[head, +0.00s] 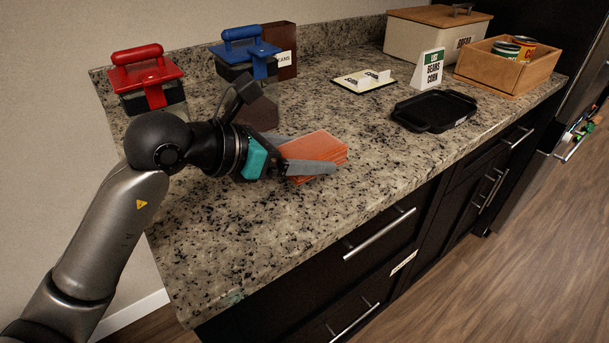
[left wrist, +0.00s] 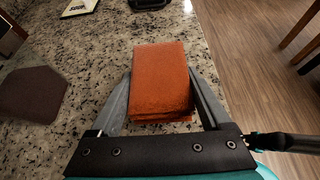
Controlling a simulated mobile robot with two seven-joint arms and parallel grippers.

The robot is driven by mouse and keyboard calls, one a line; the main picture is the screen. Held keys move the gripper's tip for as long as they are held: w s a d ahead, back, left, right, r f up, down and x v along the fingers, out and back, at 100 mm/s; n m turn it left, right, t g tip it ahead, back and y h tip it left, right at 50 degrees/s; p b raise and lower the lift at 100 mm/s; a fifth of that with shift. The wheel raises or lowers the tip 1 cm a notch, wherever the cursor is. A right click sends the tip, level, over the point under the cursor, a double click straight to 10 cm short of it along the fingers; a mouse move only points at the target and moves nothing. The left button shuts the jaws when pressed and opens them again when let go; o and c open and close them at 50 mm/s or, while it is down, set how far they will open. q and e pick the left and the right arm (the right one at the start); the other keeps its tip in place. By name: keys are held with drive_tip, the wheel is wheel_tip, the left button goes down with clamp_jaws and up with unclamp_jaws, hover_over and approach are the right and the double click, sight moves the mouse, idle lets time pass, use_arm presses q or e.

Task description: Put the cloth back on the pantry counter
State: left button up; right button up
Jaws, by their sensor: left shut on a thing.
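The cloth (head: 318,148) is a folded orange-red piece on the speckled granite counter (head: 240,235). In the left wrist view the cloth (left wrist: 160,78) lies between the two grey fingers. My left gripper (head: 308,158) reaches in from the left, low over the counter, and is shut on the cloth from both sides. The cloth looks at or very near the counter surface; I cannot tell whether it touches. My right gripper is not in view.
A black tray (head: 434,110), a sign (head: 429,70), a wooden crate (head: 508,68) and a bread box (head: 436,36) stand to the right. Red (head: 147,80) and blue (head: 245,55) lidded containers stand behind. The counter's front left is clear.

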use_arm(q)
wheel_tip(320, 180, down, 2)
drive_tip(key=shift+f+b, duration=0.25)
drive_tip(key=shift+b, duration=0.15)
drive_tip(key=shift+f, duration=0.55)
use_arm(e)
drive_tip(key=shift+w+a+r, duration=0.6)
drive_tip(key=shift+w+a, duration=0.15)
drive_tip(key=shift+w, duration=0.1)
use_arm(q)
drive_tip(key=shift+f, duration=0.15)
drive_tip(key=o, duration=1.1)
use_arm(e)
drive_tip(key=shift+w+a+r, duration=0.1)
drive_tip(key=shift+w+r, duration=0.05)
use_arm(q)
drive_tip(key=shift+r, duration=0.2)
drive_tip(key=p+v, duration=0.1)
drive_tip(key=v, duration=1.1)
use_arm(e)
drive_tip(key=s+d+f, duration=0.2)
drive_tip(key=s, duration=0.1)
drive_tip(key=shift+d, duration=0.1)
